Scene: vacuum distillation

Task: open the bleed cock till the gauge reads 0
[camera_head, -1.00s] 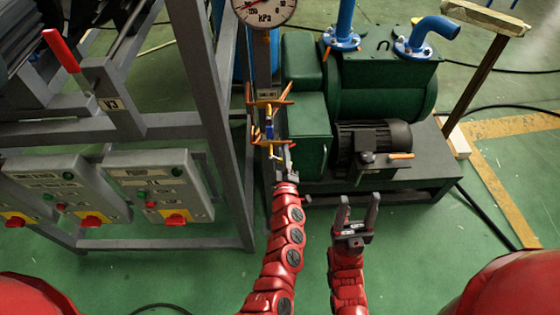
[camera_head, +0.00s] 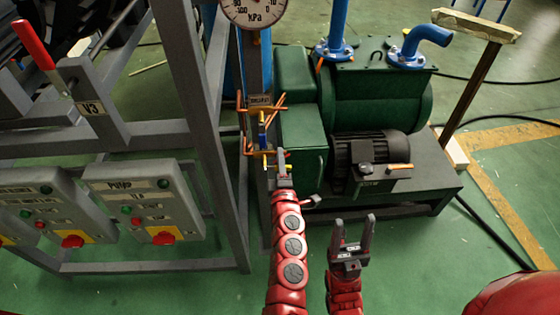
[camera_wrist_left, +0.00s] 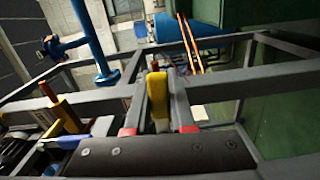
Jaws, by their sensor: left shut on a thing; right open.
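The pressure gauge (camera_head: 254,12), a white kPa dial, is cut off by the top edge of the head view; I cannot read its needle. Below it, thin copper pipes run along a grey post with small blue (camera_head: 262,128) and yellow fittings. My left gripper (camera_head: 283,160) is at the lower fittings there. In the left wrist view a yellow lever (camera_wrist_left: 158,94), apparently the bleed cock's handle, stands between its two fingers, and the gripper is shut on it. The cock's body is mostly hidden. My right gripper (camera_head: 352,238) is open and empty, pointing up over the floor.
A green vacuum pump (camera_head: 375,105) with a dark motor (camera_head: 370,150) stands right of the post. A grey frame with switch boxes (camera_head: 145,205) and a red-handled lever (camera_head: 33,44) is on the left. Green floor at the lower right is mostly free; a black hose crosses it.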

